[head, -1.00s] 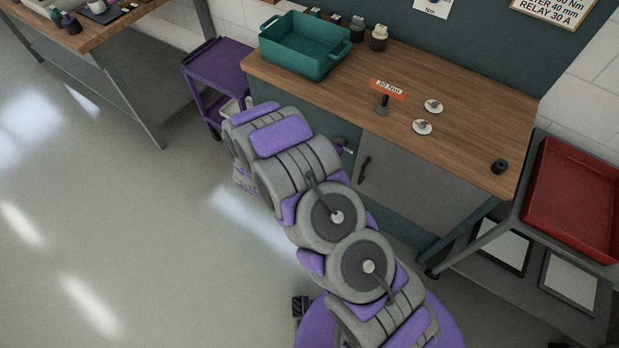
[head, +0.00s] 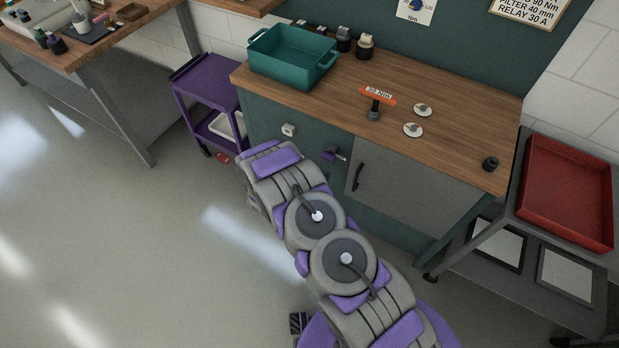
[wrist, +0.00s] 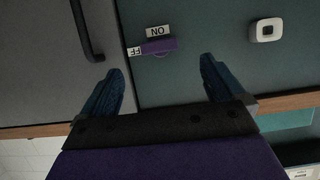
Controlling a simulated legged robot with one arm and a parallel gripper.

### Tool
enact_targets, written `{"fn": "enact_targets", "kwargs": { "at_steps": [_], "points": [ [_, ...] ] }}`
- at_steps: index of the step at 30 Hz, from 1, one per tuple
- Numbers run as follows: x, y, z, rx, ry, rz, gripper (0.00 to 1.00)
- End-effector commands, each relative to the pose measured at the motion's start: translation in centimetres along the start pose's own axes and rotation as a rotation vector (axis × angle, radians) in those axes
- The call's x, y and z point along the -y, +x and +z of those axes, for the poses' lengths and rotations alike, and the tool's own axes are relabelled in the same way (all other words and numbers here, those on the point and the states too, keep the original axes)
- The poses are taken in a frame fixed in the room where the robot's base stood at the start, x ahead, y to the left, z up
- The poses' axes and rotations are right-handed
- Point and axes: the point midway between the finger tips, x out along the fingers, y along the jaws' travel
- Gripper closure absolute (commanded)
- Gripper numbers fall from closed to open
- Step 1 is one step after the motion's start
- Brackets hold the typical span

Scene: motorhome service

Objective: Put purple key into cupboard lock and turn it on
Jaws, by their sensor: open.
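The purple key (wrist: 160,45) is on the green cupboard front, seated at the lock as far as I can see, and lies sideways in the wrist view with its left end by the OFF label (wrist: 134,51). The ON label (wrist: 158,31) is just above it there. The lock itself is mostly hidden behind the key. In the head view the purple key (head: 328,155) shows small, left of the grey door. My gripper (wrist: 160,86) is open and empty, its two dark blue fingers apart, with the key between and beyond their tips, not touched. In the head view my gripper is hidden by my arm.
A black door handle (wrist: 85,30) is beside the left finger in the wrist view. A white square fitting (wrist: 266,30) is to the right. The bench (head: 440,160) carries a teal bin (head: 292,75) and an orange-handled tool (head: 377,96). A purple cart (head: 205,80) stands left.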

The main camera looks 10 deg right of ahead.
Motion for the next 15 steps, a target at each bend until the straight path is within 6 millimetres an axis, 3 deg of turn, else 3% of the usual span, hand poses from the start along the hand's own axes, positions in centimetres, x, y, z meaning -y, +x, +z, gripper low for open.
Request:
{"fn": "enact_targets", "kwargs": {
  "at_steps": [9, 15],
  "points": [
    [-0.4, 6.0, -0.1, 0.000, 0.008, 0.001, 0.04],
    [-0.2, 8.2, 0.0, 0.001, 0.005, 0.000, 0.04]
  ]
}}
